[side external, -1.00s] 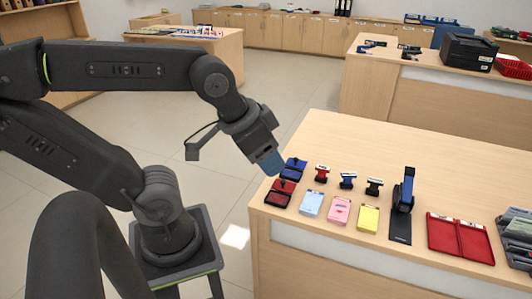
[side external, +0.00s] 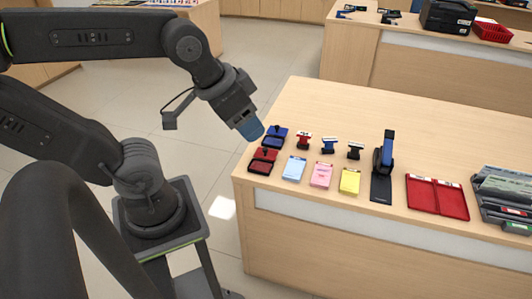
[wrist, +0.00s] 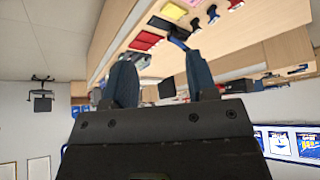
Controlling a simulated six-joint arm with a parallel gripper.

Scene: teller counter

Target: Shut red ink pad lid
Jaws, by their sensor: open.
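The red ink pad (side external: 261,165) lies at the left end of the counter in the side view. Its two halves appear folded apart, so it looks open. The blue ink pad (side external: 273,138) lies just behind it and also looks open. My gripper (side external: 250,130) is above and left of both pads in the picture, apart from them, beyond the counter's left edge. In the wrist view my gripper (wrist: 159,55) has its two blue fingers spread with nothing between them. I cannot make out the ink pads in the wrist view.
Three small stamps, including a red one (side external: 304,141), stand right of the pads. Blue, pink (side external: 321,174) and yellow note pads lie in front of them. A tall blue-black stapler (side external: 385,155), a red folder (side external: 437,196) and grey trays (side external: 503,195) are farther right. The counter's back is clear.

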